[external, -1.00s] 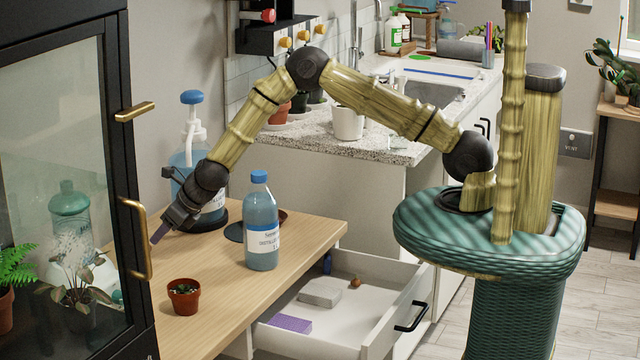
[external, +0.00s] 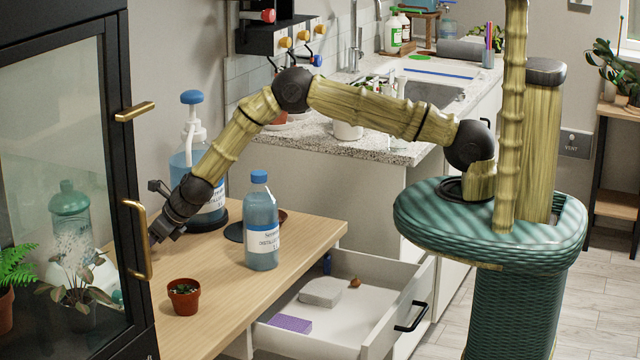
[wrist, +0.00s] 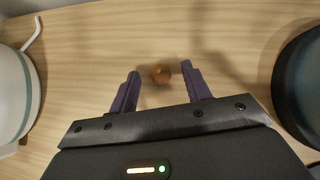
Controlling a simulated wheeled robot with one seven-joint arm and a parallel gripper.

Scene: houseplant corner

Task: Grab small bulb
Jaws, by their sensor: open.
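A small brown round bulb (wrist: 160,73) lies on the wooden table top in the wrist view. It sits between the two purple fingertips of my gripper (wrist: 160,70), with a gap on each side. The gripper is open and empty, pointing down at the table. In the external view my gripper (external: 154,238) is low over the far left of the table, partly hidden by the cabinet's edge. The bulb under it is hidden there. Another small brown bulb-like thing (external: 355,283) lies in the open drawer (external: 345,320).
A pump bottle (external: 188,150) and a blue-capped bottle (external: 260,235) stand near the arm. A small potted plant (external: 184,297) is at the table front. The glass cabinet (external: 125,180) borders the left. In the wrist view, a pale container (wrist: 15,95) and dark round object (wrist: 300,85) flank the gripper.

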